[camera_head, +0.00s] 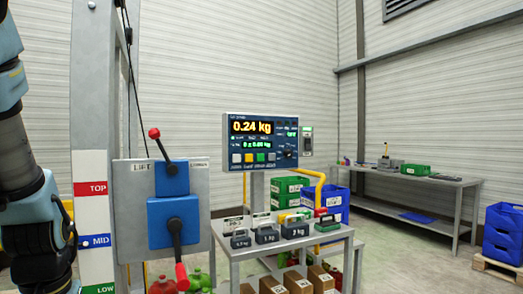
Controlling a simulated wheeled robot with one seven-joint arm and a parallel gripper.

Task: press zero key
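The scale's display panel (260,141) stands on a post behind the small table, near the middle of the view. It reads 0.24 kg in yellow, with smaller green text below. A row of keys runs along its lower edge: a whitish key (236,158), an orange key (248,158), a green key (260,157) and a greyish key (271,157). A dark round knob (289,154) sits at their right. The key labels are too small to read, so I cannot tell which is zero. My arm shows at the far left; my gripper is out of view.
The small table (233,248) holds several grey weights (267,235) in front of the panel. At left, a lift control plate (133,215) has a blue box with a red-knobbed lever (155,134), beside a post marked TOP, MID, LOW. A workbench (460,184) stands at right.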

